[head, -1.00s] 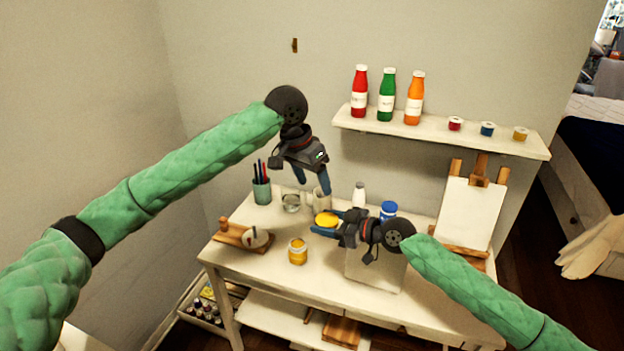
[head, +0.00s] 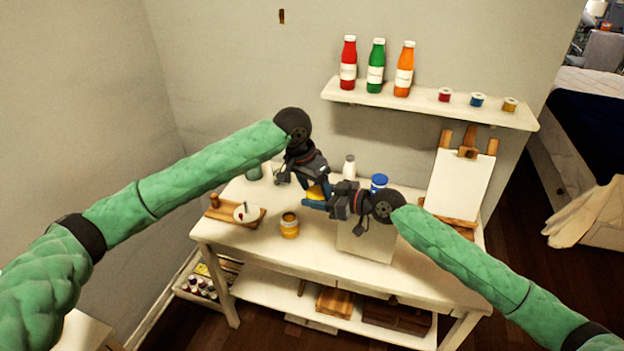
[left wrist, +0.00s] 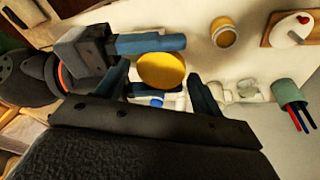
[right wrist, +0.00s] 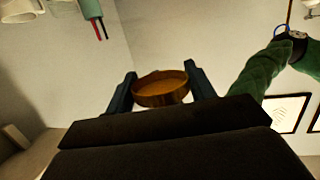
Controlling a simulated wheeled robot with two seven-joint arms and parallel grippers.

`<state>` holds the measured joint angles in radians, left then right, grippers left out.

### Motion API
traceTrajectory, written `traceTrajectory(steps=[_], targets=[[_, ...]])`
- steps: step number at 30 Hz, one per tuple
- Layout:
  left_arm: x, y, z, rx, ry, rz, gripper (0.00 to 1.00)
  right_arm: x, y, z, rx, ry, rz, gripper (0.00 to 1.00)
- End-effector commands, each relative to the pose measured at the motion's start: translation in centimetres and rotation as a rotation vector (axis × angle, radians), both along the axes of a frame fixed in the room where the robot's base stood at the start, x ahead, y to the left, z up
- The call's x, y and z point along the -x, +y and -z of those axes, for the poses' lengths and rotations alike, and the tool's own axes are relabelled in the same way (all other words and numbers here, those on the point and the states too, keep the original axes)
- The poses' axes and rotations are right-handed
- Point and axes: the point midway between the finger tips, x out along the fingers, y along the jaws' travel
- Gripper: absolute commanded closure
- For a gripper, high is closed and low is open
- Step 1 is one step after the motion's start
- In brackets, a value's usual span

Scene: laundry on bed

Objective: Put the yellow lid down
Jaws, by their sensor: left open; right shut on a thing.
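The yellow lid (head: 315,192) is held in the air above the table. My right gripper (head: 318,203) is shut on it; in the right wrist view the lid (right wrist: 160,90) sits between the two fingers. My left gripper (head: 308,190) is open, right beside the lid and partly covering it in the head view. In the left wrist view the lid's round face (left wrist: 161,70) shows between and beyond the left fingertips; I cannot tell whether they touch it. An open jar of yellow paint (head: 289,226) stands on the white table (head: 255,262), left of the grippers.
A wooden board with a palette (head: 245,212) lies at the table's left. A blue-capped jar (head: 379,182) and a white bottle (head: 349,167) stand behind my grippers. An easel (head: 460,184) stands at the right. The front left tabletop around the paint jar is clear.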

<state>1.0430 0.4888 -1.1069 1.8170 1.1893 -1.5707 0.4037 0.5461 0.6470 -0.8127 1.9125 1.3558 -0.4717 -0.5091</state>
Motion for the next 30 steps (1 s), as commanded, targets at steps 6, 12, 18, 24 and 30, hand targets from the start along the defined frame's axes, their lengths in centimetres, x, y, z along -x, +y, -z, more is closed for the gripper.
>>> traceTrajectory(steps=[6,12,18,24,30], targets=[[-0.01,-0.07,0.27,0.000,0.000,0.000,0.33,0.00,0.00,0.00,0.000,0.000,0.000,0.66],[-0.02,-0.06,0.25,0.000,0.000,0.000,0.51,0.00,0.00,0.00,0.000,0.000,0.000,0.66],[-0.01,-0.08,0.24,0.001,0.001,0.000,0.66,-0.01,0.00,0.00,0.000,0.000,0.000,0.66],[-0.01,-0.07,0.23,0.000,0.000,0.000,0.70,-0.01,0.00,0.00,0.000,0.000,0.000,0.20],[-0.02,-0.05,0.24,0.000,0.000,-0.001,0.70,0.00,0.00,0.00,0.000,0.000,0.000,0.20]])
